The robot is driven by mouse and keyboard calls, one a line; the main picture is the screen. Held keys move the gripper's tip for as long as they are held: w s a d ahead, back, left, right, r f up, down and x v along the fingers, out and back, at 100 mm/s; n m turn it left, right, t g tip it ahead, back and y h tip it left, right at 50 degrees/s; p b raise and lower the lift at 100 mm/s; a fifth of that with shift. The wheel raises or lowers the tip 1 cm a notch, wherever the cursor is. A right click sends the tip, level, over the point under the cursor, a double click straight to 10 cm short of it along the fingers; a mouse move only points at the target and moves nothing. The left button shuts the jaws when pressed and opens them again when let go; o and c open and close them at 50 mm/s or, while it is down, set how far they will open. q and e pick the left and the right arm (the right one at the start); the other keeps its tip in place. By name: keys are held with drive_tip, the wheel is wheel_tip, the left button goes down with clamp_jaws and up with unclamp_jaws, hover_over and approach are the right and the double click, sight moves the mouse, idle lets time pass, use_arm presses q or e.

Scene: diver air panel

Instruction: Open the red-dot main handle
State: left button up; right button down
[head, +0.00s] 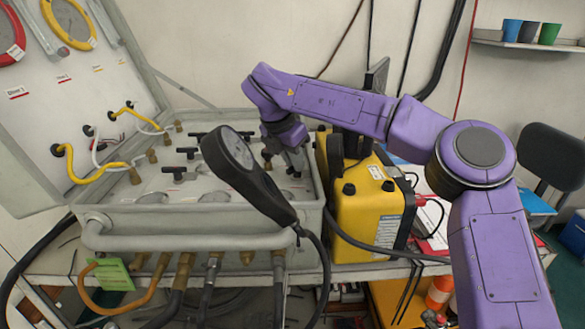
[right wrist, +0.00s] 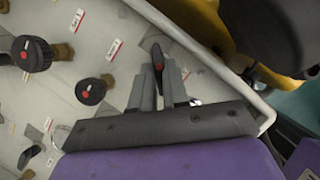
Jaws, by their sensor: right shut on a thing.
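The red-dot main handle (right wrist: 157,60) is a black lever with a red dot, near the panel's edge in the right wrist view. My right gripper (right wrist: 160,85) has its two grey fingers on either side of this handle and is shut on it. In the head view my right gripper (head: 291,160) reaches down onto the right end of the grey panel box (head: 130,218). The handle cannot be made out clearly there. My left gripper is not in view.
Round black knobs with red marks (right wrist: 90,90) stand beside the handle. A black hand-held gauge (head: 240,165) rises in front of the panel. A yellow case (head: 365,205) stands close on the right. Hoses and brass fittings line the panel's front.

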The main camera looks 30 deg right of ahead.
drive_tip(key=n, duration=0.2)
drive_tip(key=n+t+b, duration=0.1)
drive_tip(key=shift+s+d+n+y, duration=0.2)
drive_tip(key=shift+n+y, duration=0.1)
drive_tip(key=shift+n, duration=0.1)
drive_tip(key=n+t+y+b, duration=0.1)
drive_tip(key=n, duration=0.3)
drive_tip(key=shift+s+d, duration=0.1)
drive_tip(key=shift+r+n, duration=0.1)
drive_tip(key=shift+n, duration=0.2)
drive_tip(key=c, duration=1.1)
unclamp_jaws()
drive_tip(key=v, duration=1)
drive_tip(key=shift+s+d+r, duration=0.15)
drive_tip(key=shift+s+d, duration=0.05)
drive_tip(key=shift+s, duration=0.05)
